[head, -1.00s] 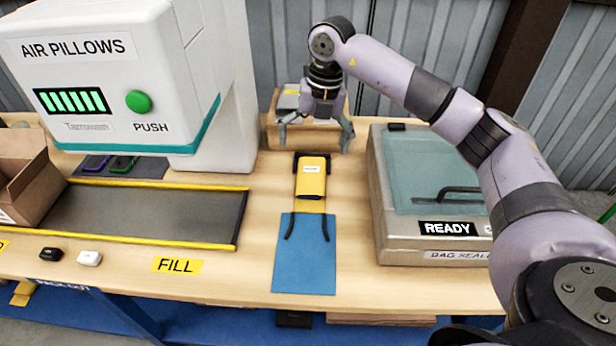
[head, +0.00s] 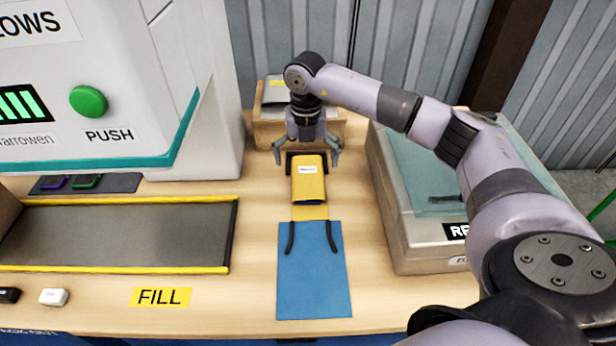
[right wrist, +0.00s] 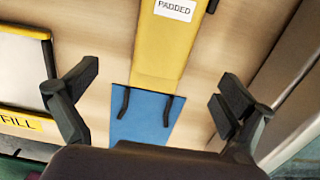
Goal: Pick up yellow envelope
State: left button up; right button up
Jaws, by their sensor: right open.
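The yellow envelope (head: 308,185), a padded one with a white label, stands or leans in a dark holder on the table in the head view. In the right wrist view the envelope (right wrist: 162,50) shows its "PADDED" label, upper centre. My right gripper (head: 307,158) is open and empty, its fingers spread to either side of the envelope's far end. In the right wrist view the fingers of my right gripper (right wrist: 158,86) are wide apart with the envelope between and beyond them. I cannot tell the exact gap. My left gripper is not in view.
A blue mat (head: 313,275) with two dark strips lies in front of the envelope. A carton (head: 268,128) stands behind my right gripper. The bag sealer (head: 415,235) is on the right. A yellow-edged tray (head: 130,235) and the air pillow machine (head: 110,90) are on the left.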

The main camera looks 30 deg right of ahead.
aim_at(308, 186)
notch_tip(308, 186, down, 4)
jog(key=shift+w+r, duration=0.15)
jog(key=shift+s+f+p, duration=0.2)
jog(key=shift+f+p, duration=0.25)
jog(key=f, duration=0.2)
jog(key=f+p, duration=0.1)
jog(key=shift+s+d+f, duration=0.2)
jog(key=shift+d+f, duration=0.05)
jog(key=shift+f, duration=0.4)
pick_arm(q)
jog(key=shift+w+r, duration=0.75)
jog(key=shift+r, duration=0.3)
pick_arm(e)
jog(key=shift+c, duration=0.2)
jog(key=c, duration=1.2)
jog(key=shift+o, duration=0.2)
